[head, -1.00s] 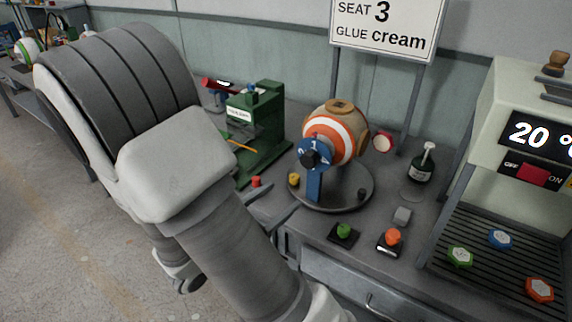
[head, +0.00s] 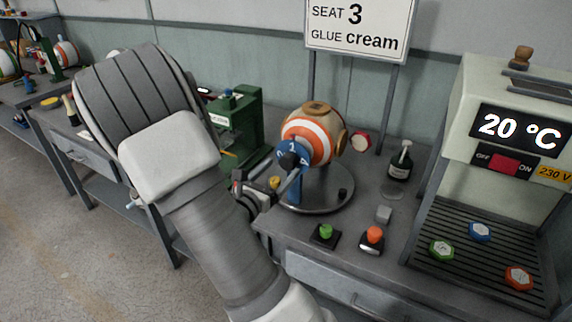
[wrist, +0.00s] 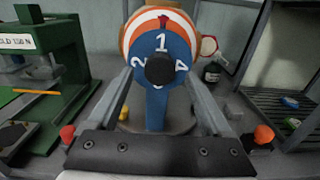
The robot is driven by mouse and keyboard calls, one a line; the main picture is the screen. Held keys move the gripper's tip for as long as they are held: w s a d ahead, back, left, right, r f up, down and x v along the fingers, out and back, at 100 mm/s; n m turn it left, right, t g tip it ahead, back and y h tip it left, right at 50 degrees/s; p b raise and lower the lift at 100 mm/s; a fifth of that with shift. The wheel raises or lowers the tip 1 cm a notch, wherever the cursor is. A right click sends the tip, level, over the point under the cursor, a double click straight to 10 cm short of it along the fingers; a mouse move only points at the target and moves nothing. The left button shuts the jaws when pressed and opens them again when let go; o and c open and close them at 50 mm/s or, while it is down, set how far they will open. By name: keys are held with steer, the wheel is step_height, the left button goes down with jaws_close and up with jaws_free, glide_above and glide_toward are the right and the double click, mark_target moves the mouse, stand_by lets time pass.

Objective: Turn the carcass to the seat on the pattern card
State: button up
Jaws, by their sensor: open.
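The carcass (head: 308,128) is an orange, white and tan ball on a round grey stand. A blue numbered dial (wrist: 161,52) with a black knob (wrist: 160,69) faces my gripper; the wrist view shows 1 at its top under a small red pointer, 2 at left and 4 at right. My gripper (head: 283,173) is open, its fingers reaching toward the knob, one on each side in the wrist view (wrist: 160,90). I cannot tell whether they touch it. The pattern card (head: 358,27) reads SEAT 3, GLUE cream.
A green press (head: 235,125) stands left of the ball. A dark bottle (head: 400,162) stands right. A heater (head: 510,130) showing 20 °C holds several coloured hexagonal pieces.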

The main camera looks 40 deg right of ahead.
mark_target(286, 164)
steer(key=shift+x, duration=1.85)
jaws_close()
